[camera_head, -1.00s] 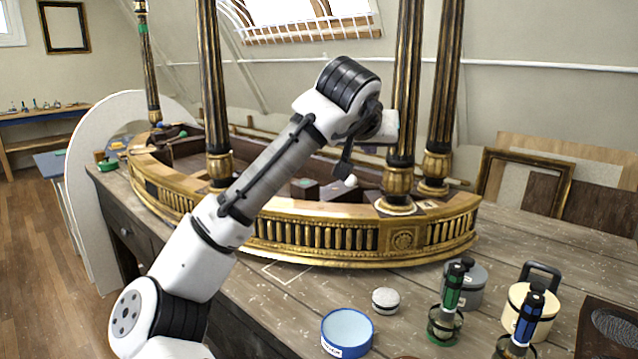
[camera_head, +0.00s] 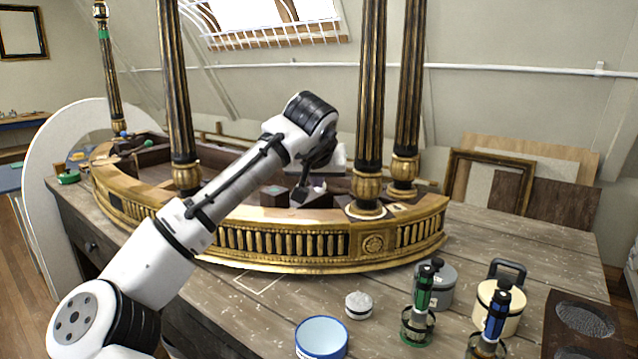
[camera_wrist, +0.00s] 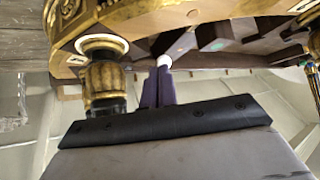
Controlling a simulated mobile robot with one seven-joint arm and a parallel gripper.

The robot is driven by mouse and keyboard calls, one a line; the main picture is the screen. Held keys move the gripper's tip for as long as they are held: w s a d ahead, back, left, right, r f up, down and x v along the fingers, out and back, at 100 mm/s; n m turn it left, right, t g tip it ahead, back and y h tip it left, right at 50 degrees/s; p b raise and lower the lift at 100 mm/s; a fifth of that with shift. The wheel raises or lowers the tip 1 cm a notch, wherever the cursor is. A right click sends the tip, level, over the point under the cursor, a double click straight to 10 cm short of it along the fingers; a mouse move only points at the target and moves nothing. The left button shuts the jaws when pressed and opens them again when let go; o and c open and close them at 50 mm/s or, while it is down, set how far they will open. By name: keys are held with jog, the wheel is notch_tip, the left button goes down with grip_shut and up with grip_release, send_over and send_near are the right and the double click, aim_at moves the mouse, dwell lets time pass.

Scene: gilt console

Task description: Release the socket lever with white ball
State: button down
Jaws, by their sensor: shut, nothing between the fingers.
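The lever's white ball (camera_wrist: 165,60) shows in the wrist view right at the tips of my gripper (camera_wrist: 157,70). It looks very close to the fingers; I cannot tell whether they touch. In the head view my gripper (camera_head: 302,192) reaches down into the gilt console (camera_head: 285,243), behind its front rim and left of a front column. Its narrow fingers are together with nothing between them. The ball is a small pale spot (camera_head: 319,185) just right of the fingers. The lever's stem and socket are hidden, so its tilt cannot be told.
Fluted columns (camera_head: 370,110) stand close to my arm on both sides. Dark blocks (camera_head: 272,193) sit inside the console near my fingers. On the bench in front are a blue-rimmed tin (camera_head: 321,338), a small white-topped tin (camera_head: 359,305) and green and blue handled tools (camera_head: 425,290).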

jog(key=p, duration=0.2)
send_near(319, 191)
jog(key=x, duration=0.5)
jog(key=shift+s+d+f, duration=0.1)
jog(key=shift+s+f, duration=0.05)
jog(key=shift+s, duration=0.05)
jog(key=shift+w+f, duration=0.2)
jog(key=shift+w, duration=0.3)
jog(key=shift+w+p, duration=0.1)
jog(key=shift+p, duration=0.2)
